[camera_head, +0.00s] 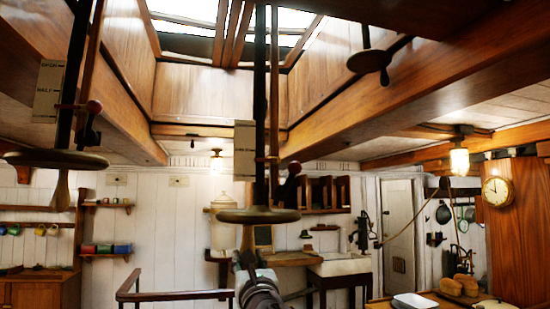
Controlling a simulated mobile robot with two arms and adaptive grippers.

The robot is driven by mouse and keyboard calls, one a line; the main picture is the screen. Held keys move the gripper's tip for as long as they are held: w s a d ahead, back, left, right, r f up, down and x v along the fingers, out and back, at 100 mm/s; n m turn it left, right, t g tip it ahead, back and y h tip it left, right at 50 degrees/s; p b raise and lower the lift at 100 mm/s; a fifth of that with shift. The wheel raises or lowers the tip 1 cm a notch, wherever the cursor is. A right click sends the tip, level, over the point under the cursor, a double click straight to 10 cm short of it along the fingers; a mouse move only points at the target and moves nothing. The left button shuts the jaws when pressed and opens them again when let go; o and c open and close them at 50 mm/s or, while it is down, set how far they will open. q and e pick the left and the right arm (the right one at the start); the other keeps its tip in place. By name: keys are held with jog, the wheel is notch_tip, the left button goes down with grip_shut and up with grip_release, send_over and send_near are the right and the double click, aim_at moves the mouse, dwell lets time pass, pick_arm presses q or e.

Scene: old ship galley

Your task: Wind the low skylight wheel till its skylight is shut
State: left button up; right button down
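The lowest wheel (258,215) is a flat disc on a dark vertical shaft (260,100) in the middle of the view. A pale plate (244,150) is beside the shaft; I cannot read any marks on it. A lever with a dark knob (293,168) is fixed beside the shaft. Overhead, the skylight (200,12) shows bright sky through its panes, with a dark band below them. One gripper (246,258), seemingly my right, is upright just under the wheel's rim. Its fingers are small and dark, at the place of the wheel's hanging handle; their grip is unclear. My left gripper is out of view.
A second wheel (55,159) hangs at left with a wooden handle (61,192) and a marked plate (49,90). A third wheel (370,61) is higher at right.

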jog(key=w+a+p, duration=0.1)
jog(key=w+a, duration=0.3)
jog(key=a, duration=0.2)
jog(key=shift+a+p, duration=0.2)
jog(key=shift+p, duration=0.15)
jog(key=c, duration=1.1)
grip_release()
jog(key=shift+w+f, duration=0.1)
jog(key=o, duration=0.7)
jog(key=shift+s+a, duration=0.2)
jog(key=shift+s, duration=0.05)
jog(key=shift+c, duration=0.2)
jog(key=shift+w, duration=0.1)
jog(key=shift+d, duration=0.15)
